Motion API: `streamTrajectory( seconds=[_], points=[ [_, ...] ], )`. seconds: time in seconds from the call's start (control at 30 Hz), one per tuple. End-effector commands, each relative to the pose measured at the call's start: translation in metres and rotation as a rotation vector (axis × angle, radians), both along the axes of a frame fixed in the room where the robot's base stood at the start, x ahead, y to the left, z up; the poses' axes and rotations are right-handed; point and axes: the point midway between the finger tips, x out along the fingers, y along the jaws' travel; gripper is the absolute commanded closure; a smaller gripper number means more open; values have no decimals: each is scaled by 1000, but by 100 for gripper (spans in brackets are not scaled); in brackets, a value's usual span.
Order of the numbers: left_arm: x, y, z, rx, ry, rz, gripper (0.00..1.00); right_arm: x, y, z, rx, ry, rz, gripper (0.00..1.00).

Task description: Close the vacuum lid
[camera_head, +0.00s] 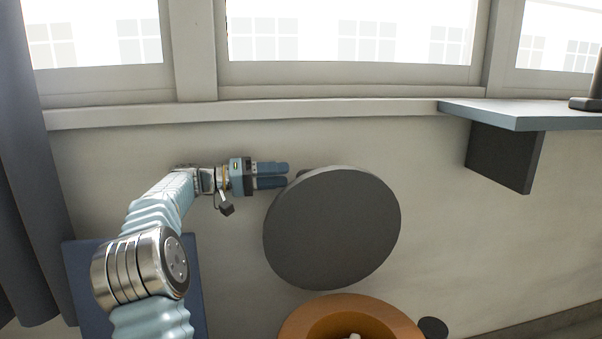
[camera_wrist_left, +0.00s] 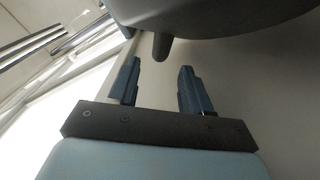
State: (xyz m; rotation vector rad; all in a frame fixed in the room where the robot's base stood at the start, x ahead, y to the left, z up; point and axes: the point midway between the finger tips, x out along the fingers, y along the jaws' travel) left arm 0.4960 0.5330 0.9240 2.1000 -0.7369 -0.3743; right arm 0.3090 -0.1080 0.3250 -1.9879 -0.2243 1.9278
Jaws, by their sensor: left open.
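The vacuum lid (camera_head: 332,228) is a round dark grey disc, tilted up above an orange round body (camera_head: 352,306) at the bottom of the head view. My left gripper (camera_head: 287,175) is at the lid's upper left edge, its fingers pointing right. It is open and seems to hold nothing. In the left wrist view the two fingertips (camera_wrist_left: 158,66) are apart, with a small dark knob (camera_wrist_left: 162,46) just beyond them, under the lid's dark edge (camera_wrist_left: 210,14). I cannot tell whether a finger touches the lid. My right gripper is not in view.
A wall with windows and a sill (camera_head: 300,108) runs behind the arm. A blue-grey shelf (camera_head: 530,112) juts out at the upper right. A dark curtain (camera_head: 28,170) hangs at the left. A small dark disc (camera_head: 433,327) lies right of the orange body.

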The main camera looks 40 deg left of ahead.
Motion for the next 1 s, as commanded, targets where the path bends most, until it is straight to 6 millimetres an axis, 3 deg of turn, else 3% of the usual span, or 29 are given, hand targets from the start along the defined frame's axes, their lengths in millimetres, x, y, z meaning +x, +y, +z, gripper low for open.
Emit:
streamTrajectory(
  seconds=[0.1,0.3,0.7,1.0],
  points=[
    [20,-17,2,0,-1,-4,52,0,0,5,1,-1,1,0],
    [42,-34,1,0,0,-1,52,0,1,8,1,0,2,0],
    [48,-38,0,1,0,1,53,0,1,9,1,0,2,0],
    [48,-38,0,1,0,1,99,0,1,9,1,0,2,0]
  ],
)
